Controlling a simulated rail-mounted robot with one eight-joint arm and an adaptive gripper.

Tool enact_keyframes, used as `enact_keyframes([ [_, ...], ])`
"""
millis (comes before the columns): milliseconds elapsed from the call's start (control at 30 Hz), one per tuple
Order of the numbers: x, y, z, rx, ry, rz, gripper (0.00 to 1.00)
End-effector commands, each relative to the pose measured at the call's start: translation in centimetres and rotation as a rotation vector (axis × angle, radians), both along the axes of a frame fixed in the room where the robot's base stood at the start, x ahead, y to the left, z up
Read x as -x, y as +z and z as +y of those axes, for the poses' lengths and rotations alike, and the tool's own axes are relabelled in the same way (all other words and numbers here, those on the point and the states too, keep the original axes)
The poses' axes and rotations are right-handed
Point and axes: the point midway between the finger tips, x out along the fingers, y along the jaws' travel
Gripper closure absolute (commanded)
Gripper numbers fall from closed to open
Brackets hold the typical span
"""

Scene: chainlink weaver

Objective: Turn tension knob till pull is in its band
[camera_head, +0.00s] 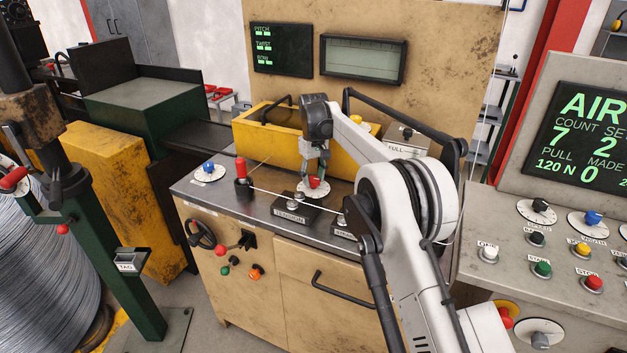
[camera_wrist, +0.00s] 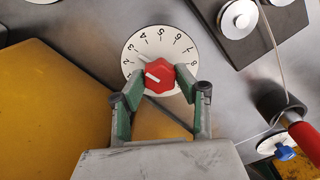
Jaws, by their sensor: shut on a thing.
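The red tension knob (camera_wrist: 158,77) sits on a white numbered dial (camera_wrist: 143,42) and has a white pointer mark facing the left side of the dial in the wrist view. The knob also shows in the head view (camera_head: 315,182), on the bench's metal top. My gripper (camera_head: 314,176) points down at it. In the wrist view its green-padded fingers (camera_wrist: 160,80) close on the knob from both sides. The readout screen (camera_head: 580,140) at right shows PULL 120 N. No pull band is readable here.
Labelled blocks, one marked TENSION (camera_head: 296,210), stand in front of the dial with a wire running across. A red-handled post (camera_head: 241,171) and a blue knob (camera_head: 208,166) are to the left. A yellow bin (camera_head: 265,135) is close behind.

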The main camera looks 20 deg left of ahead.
Motion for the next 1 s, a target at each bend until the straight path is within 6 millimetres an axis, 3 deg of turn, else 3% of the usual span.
enact_keyframes([
  [400,0.0,0.0,0.0,-0.001,-0.034,-0.001,0.96],
  [433,0.0,0.0,0.0,-0.001,-0.034,-0.001,0.65],
  [533,0.0,0.0,0.0,0.000,-0.034,0.000,0.52],
  [833,0.0,0.2,0.0,0.000,-0.033,0.000,0.50],
  [1000,0.0,1.8,0.0,0.000,-0.033,0.000,0.50],
])
